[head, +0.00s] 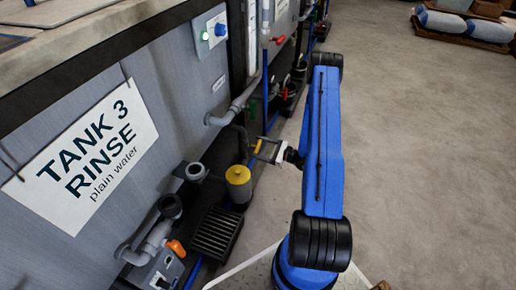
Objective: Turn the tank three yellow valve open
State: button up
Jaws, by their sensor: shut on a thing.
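The tank three wall (180,100) carries a white sign (90,155) reading "TANK 3 RINSE plain water". A small yellow valve handle (257,146) shows low beside the tank, near the grey pipework. My gripper (260,149) reaches it from the right, with its fingers on either side, and is shut on the handle. The handle looks slanted, but the fingers and the small size hide its exact angle. The valve body behind it is mostly hidden.
A yellow-topped canister (238,175) stands just left of my gripper. A dark floor grate (216,233) and an orange handle (176,248) are nearer. Grey pipe (232,108) juts out above. Open floor (430,170) lies to the right.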

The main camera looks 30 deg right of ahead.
jog(key=n, duration=1.1)
jog(key=shift+s+f+n, duration=0.1)
jog(key=shift+n, duration=2.1)
jog(key=o, duration=1)
jog(key=shift+o, duration=0.2)
